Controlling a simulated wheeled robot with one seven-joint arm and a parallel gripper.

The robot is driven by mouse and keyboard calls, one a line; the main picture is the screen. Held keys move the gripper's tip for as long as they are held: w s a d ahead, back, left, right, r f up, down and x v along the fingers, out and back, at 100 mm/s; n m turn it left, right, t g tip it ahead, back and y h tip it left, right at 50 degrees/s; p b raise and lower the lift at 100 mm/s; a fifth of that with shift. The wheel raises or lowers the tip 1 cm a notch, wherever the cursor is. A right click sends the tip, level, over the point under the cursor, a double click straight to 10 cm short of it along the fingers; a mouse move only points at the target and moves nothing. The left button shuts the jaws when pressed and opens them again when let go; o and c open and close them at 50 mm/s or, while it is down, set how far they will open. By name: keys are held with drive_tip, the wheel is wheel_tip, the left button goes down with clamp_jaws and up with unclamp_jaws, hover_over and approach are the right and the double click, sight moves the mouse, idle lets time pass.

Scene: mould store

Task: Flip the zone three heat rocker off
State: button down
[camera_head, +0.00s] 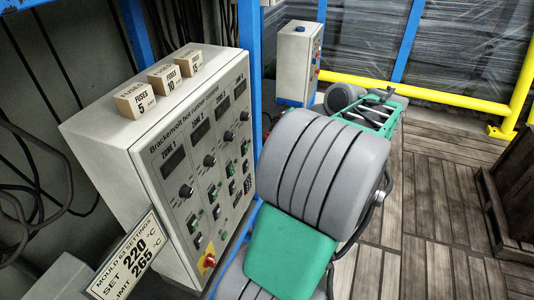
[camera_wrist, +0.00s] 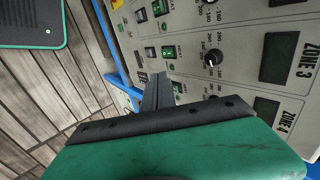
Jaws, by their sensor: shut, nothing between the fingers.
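The heat control panel (camera_head: 205,200) has columns for several zones, each with a display, a knob and rockers below. In the wrist view, the zone three display (camera_wrist: 287,57) lies to the right, with its knob (camera_wrist: 211,58) to its left. The zone three heat rocker (camera_wrist: 168,52), green and black, is further left in that row; its small label is blurred. I cannot tell which way it is tipped. My gripper (camera_wrist: 158,78) is shut and empty, its dark fingertips just below that rocker in the picture. Whether they touch the panel is unclear. The gripper is hidden behind my arm in the head view.
A red and yellow knob (camera_head: 208,261) sits low on the panel. Fuse boxes (camera_head: 135,100) stand on top. A settings sign (camera_head: 125,258) is at the front.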

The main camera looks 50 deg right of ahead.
sight(232, 170)
drive_tip(key=b+x, duration=0.5)
drive_tip(key=x, duration=0.9)
drive_tip(key=shift+w+g, duration=0.2)
drive_tip(key=shift+g, duration=0.1)
idle(0.3)
